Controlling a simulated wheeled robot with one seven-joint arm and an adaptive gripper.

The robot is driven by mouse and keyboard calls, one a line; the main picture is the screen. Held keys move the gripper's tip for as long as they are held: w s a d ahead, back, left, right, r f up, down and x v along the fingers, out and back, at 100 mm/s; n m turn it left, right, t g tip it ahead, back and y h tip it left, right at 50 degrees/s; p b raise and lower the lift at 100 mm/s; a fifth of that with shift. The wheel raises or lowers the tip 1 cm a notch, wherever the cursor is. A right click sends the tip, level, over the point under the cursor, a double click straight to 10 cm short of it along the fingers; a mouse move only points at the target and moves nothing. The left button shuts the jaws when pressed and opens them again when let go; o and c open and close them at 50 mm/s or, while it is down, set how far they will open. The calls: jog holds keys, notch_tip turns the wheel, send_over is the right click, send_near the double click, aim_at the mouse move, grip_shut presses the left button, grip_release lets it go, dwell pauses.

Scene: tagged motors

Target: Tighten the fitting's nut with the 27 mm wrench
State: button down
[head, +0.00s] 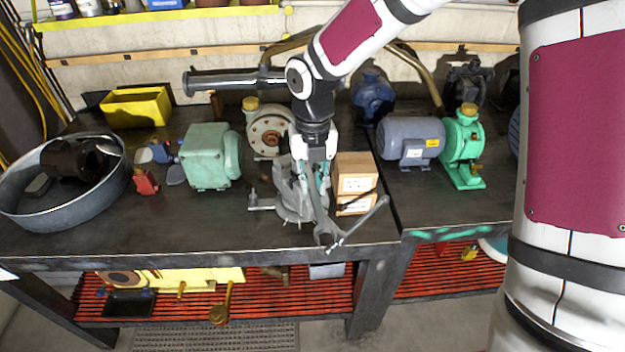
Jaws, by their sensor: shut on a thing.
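My gripper (317,172) points down over the front middle of the bench and is shut on a grey wrench (322,222). The wrench hangs down from the fingers, its open-ended jaw at the bench's front edge. A grey vise (288,200) stands right behind and left of the wrench. A second long grey bar-like tool (362,221) slants beside the wrench jaw, its lower end close to it; whether they touch I cannot tell. The fitting and its nut cannot be made out; the gripper, wrench and vise overlap there. No size marking is legible.
Cardboard boxes (355,178) stand close right of my gripper. A green-grey motor (207,157), a round-faced pump (268,132), a blue-grey motor (411,138) and a green pump (463,150) surround the area. A metal tub (55,213) sits left. Bare bench top (190,225) lies front left.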

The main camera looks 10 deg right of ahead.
jog(key=shift+a, duration=0.1)
jog(key=shift+a+m, duration=1.1)
jog(key=shift+a, duration=0.05)
jog(key=shift+w+a+m+b, duration=0.25)
jog(key=shift+a+m+b, duration=0.35)
jog(key=shift+a+m, duration=0.55)
jog(key=shift+a, duration=0.1)
jog(key=shift+w+a+m+b, duration=0.25)
jog(key=shift+a+m, duration=0.25)
jog(key=shift+a, duration=0.05)
jog(key=shift+w+a+m+b, duration=0.2)
jog(key=shift+a+m+b, duration=0.05)
jog(key=shift+a+m, duration=0.25)
jog(key=shift+a, duration=0.1)
